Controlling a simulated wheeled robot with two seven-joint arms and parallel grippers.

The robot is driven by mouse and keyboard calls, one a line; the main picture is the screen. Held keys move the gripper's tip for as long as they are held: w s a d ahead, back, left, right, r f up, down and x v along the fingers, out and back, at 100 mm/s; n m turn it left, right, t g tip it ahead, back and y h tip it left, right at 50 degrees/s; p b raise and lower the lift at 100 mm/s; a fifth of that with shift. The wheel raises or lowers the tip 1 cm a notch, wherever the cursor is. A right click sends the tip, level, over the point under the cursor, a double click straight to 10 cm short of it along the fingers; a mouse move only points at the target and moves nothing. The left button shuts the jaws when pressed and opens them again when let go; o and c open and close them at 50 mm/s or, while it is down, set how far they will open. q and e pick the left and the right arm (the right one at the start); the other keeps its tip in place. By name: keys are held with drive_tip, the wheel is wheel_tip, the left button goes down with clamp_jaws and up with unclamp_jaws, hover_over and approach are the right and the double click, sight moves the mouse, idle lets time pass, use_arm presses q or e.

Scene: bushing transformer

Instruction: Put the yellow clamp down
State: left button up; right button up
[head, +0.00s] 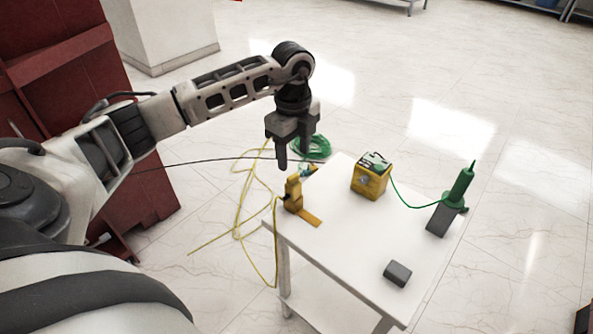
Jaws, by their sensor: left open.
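The yellow clamp (294,192) stands near the left corner of the white table (342,235), with a flat yellow piece (310,217) lying at its foot. A yellow cable runs down from it over the table's edge. My left gripper (293,158) points down just above the clamp. It is open, and its fingers look apart from the clamp, though the gap is hard to judge from this angle. My right gripper is not in view.
On the table are a yellow box device (371,177), a green cylindrical tool (460,185) on a grey block, and a dark grey block (397,273). A green cable coil (313,147) lies behind the table. Yellow cable (240,215) lies on the floor. A red cabinet (75,100) stands left.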

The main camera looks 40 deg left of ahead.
use_arm(q)
drive_tip(key=s+d+f+m+h, duration=0.25)
drive_tip(key=d+h, duration=0.25)
drive_tip(key=d, duration=0.6)
drive_tip(key=s+d+f+m+h, duration=0.1)
drive_tip(key=s+d+m+h, duration=0.3)
drive_tip(key=d, duration=0.7)
drive_tip(key=s+d+r+n+t+h, duration=0.1)
drive_tip(key=d+r+n+t+h, duration=0.45)
drive_tip(key=d+h, duration=0.3)
drive_tip(key=a+f+n+t+y, duration=0.6)
drive_tip(key=a+n+t+y, duration=0.4)
drive_tip(key=n, duration=0.5)
drive_tip(key=s+a+f+n+g+y, duration=0.1)
drive_tip(key=s+f+g+y, duration=0.3)
drive_tip(key=s+f, duration=0.6)
drive_tip(key=shift+a+f+n+g, duration=0.25)
drive_tip(key=shift+a+n+g, duration=0.2)
drive_tip(key=shift+n, duration=0.35)
